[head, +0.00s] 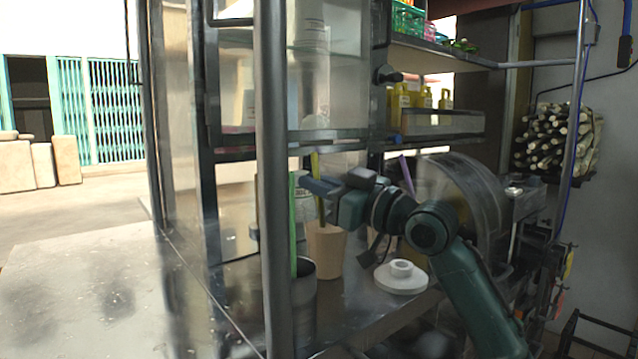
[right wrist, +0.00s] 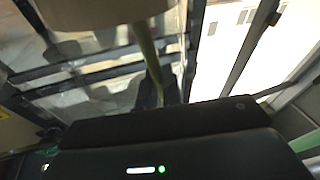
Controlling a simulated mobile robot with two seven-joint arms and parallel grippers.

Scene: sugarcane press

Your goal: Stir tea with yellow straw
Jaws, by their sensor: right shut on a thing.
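The yellow straw (head: 319,202) stands nearly upright in a tan cup (head: 325,252) on the counter of the stall. My right gripper (head: 318,187) reaches in from the right and is shut on the straw above the cup's rim. In the right wrist view the straw (right wrist: 147,45) runs from the cup (right wrist: 95,10) at the top edge down to my fingers (right wrist: 160,88). The tea inside the cup is hidden. My left gripper is not in view.
A dark metal container (head: 303,315) with a green straw (head: 294,225) stands in front of the cup, partly behind a post (head: 273,150). A white round lidlike piece (head: 401,278) lies to the right. A purple straw (head: 407,176) shows behind my arm. Shelves hang above.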

